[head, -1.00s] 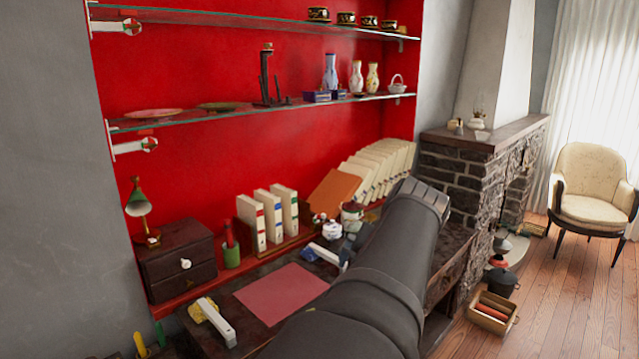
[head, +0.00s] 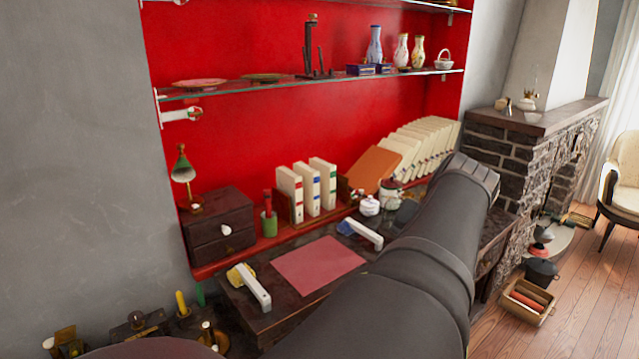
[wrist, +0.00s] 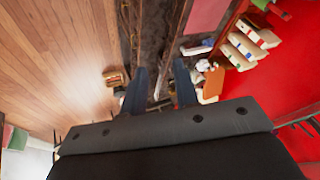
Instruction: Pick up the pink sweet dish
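A shallow pinkish dish (head: 200,84) lies flat at the left end of the glass shelf (head: 330,82) in the head view. It is the only thing there that looks like the pink sweet dish. A greenish flat dish (head: 264,77) sits just to its right. In the wrist view my gripper (wrist: 159,86) has its two dark fingers apart, with nothing held between them. Neither dish shows in the wrist view.
On the shelf, right of the dishes, are a dark tall stand (head: 311,50), blue boxes and vases (head: 375,45). Below are a green lamp (head: 182,170), a small drawer cabinet (head: 218,225), white binders (head: 306,190) and a red mat (head: 318,265). A brick fireplace (head: 510,150) stands right.

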